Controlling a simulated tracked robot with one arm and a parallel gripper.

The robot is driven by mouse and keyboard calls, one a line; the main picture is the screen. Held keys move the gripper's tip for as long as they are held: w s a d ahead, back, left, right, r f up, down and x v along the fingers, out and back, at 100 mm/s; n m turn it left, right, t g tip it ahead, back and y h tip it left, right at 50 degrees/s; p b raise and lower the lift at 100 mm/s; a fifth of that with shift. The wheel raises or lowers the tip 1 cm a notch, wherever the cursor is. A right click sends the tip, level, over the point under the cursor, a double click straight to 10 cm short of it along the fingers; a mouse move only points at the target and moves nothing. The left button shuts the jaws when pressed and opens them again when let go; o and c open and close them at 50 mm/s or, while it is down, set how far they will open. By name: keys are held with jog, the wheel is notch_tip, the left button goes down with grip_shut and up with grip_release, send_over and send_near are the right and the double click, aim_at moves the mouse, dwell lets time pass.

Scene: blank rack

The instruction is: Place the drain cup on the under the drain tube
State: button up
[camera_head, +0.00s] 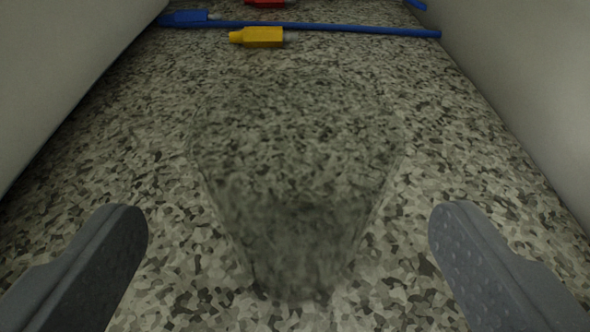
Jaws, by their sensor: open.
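A clear, see-through cup, which looks like the drain cup (297,215), stands in the middle of the view on the speckled floor. Its outline is faint, wide at the top and narrower at the bottom. My gripper (290,228) is open, with one dark grey finger on each side of the cup. A gap shows between each finger and the cup wall; I cannot tell how far apart they are in depth. A thin blue tube (330,28) lies across the floor at the back, with a blue block-like end at the left. I cannot tell whether it is the drain tube.
A yellow connector (262,37) lies just in front of the blue tube. A red connector (266,3) is cut off at the top edge. Pale walls (60,75) and (520,80) bound the floor on the left and right.

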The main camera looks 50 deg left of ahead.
aim_at(295, 132)
jog(key=shift+r+b+x, duration=0.15)
jog(key=shift+b+x, duration=0.4)
jog(key=shift+x, duration=0.75)
jog(key=shift+r+b+x, duration=0.15)
jog(key=shift+b+x, duration=0.4)
jog(key=shift+x, duration=0.7)
jog(key=shift+w, duration=0.2)
jog(key=c, duration=1.2)
jog(key=shift+o, duration=0.2)
